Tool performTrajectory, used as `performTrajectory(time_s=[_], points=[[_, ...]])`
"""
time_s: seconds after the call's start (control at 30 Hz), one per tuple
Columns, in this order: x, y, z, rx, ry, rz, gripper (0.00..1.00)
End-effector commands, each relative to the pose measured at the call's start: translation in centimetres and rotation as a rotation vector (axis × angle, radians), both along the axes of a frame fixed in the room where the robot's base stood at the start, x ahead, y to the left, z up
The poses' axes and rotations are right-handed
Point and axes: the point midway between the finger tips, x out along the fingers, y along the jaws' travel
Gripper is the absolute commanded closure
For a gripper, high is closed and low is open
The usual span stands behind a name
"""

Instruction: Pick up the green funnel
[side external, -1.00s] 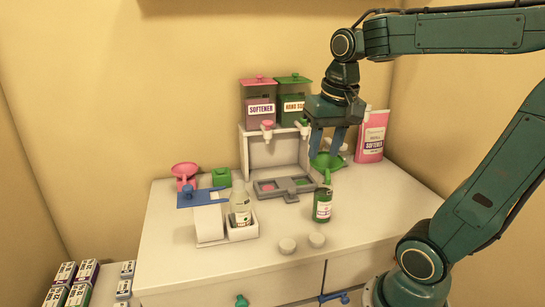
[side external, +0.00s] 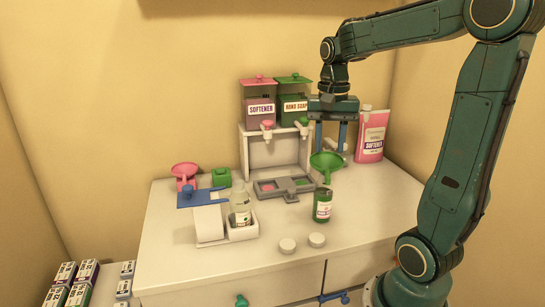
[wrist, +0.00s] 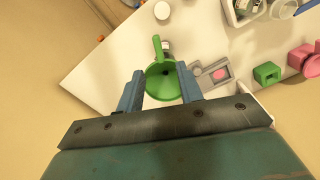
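In the wrist view the funnel (wrist: 163,83) shows between my two fingers, with a narrow part pointing away from my gripper. The fingers (wrist: 160,72) also show apart in the wrist view, either side of the bowl. I cannot tell whether they touch it. The funnel partly hides the left finger's tip in the side view.
A green bottle (side external: 322,205) stands in front of the funnel. The dispenser stand (side external: 274,150) is to the left, and a pink softener container (side external: 371,136) is to the right. Two white caps (side external: 302,243) lie at the front. The counter's right front is clear.

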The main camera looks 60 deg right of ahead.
Motion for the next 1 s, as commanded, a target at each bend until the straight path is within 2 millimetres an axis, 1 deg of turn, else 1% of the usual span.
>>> performTrajectory(time_s=[0.03,0.2,0.3,0.4,0.53,0.77,0.87,1.0], points=[[-0.1,0.0,-0.8,0.003,0.003,0.000,0.64],[-0.1,0.0,-3.4,0.003,0.003,0.000,0.64],[-0.1,0.0,-4.8,0.003,0.003,0.000,0.64],[-0.1,0.0,-5.7,0.001,0.002,0.000,0.64],[-0.1,0.0,-6.3,0.000,0.000,0.000,0.64],[-0.1,0.0,-6.5,0.000,0.000,0.000,0.64],[-0.2,0.0,-7.0,0.001,0.001,0.000,0.64],[-0.3,0.1,-8.4,0.001,0.002,0.000,0.64]])
